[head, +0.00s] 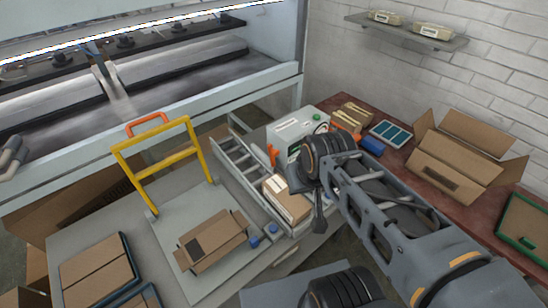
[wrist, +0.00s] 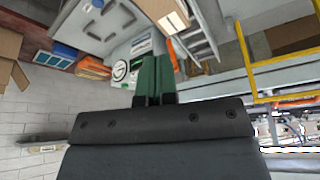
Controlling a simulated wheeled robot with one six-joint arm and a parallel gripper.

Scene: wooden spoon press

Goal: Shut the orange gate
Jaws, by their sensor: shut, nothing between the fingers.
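An orange upright piece (head: 273,155), which looks like the gate, stands beside the roller conveyor (head: 240,158), by the grey-white machine box (head: 290,132). In the wrist view a narrow orange strip (wrist: 171,52) shows just right of my fingers, near the rollers; I cannot tell how far open it stands. My gripper (head: 319,228) points down in front of the machine box, right of a carton (head: 283,203) on the conveyor. Its green fingers (wrist: 156,60) are together and empty. The lower part of the machine box is partly hidden by my arm in the head view.
A yellow frame with an orange handle (head: 148,124) stands at the left, with an open carton (head: 212,242) below it. Another open carton (head: 455,160) and a blue-grey tray (head: 390,134) lie on the red-brown bench. A wall shelf (head: 405,31) holds small boxes.

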